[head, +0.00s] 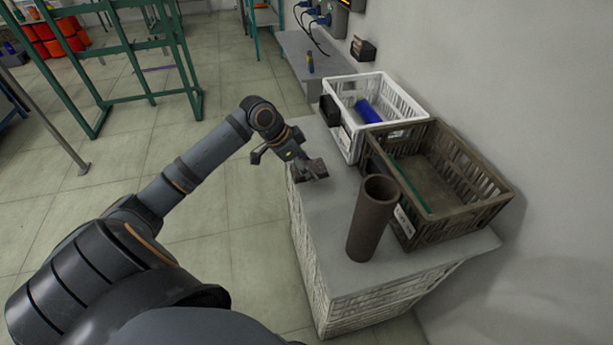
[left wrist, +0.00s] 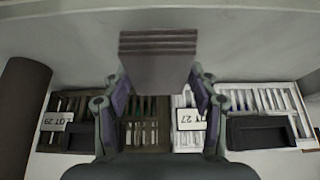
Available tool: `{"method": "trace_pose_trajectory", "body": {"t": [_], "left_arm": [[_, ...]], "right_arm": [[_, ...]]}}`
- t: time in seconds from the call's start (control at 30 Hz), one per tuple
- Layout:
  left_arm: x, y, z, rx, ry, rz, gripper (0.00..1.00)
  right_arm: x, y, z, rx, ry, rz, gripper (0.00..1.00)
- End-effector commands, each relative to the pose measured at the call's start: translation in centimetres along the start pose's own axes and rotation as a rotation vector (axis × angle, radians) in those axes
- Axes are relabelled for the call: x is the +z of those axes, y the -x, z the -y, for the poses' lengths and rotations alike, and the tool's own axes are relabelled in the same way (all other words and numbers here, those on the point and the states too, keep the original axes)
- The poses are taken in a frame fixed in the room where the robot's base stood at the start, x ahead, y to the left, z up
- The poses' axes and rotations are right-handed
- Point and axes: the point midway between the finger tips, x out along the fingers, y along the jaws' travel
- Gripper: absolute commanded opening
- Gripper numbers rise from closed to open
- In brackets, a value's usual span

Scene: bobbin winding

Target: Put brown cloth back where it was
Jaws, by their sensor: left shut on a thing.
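The brown cloth (head: 314,169) is a small, folded, dark brown stack. In the left wrist view the cloth (left wrist: 158,62) shows its layered edge between the two fingers. My left gripper (head: 303,165) is shut on it, over the left part of the grey table top (head: 335,205). The gripper (left wrist: 159,88) also shows in the left wrist view, with a finger on each side of the cloth. I cannot tell how far the cloth is above the table. My right gripper is in neither view.
A brown upright tube (head: 371,220) stands on the table right of the gripper. Behind it are a brown crate (head: 470,207) and a white crate (head: 345,93) holding a blue item (head: 368,111). A black box (head: 330,110) is at the white crate's left side. The table's front is clear.

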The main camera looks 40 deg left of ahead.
Motion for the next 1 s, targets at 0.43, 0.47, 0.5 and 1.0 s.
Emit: {"method": "trace_pose_trajectory", "body": {"t": [0.43,0.47,0.5,1.0], "left_arm": [[1.9,-3.4,0.6,0.001,0.0,0.001,0.09],[1.9,-3.4,0.6,0.0,-0.001,0.001,0.09],[1.9,-3.4,0.6,-0.001,-0.001,0.001,0.09],[2.0,-3.6,0.6,0.0,0.0,0.001,0.82]], "right_arm": [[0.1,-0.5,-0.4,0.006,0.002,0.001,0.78],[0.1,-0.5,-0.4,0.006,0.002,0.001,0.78],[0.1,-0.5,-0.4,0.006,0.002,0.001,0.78],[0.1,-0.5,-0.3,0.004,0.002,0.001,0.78]]}}
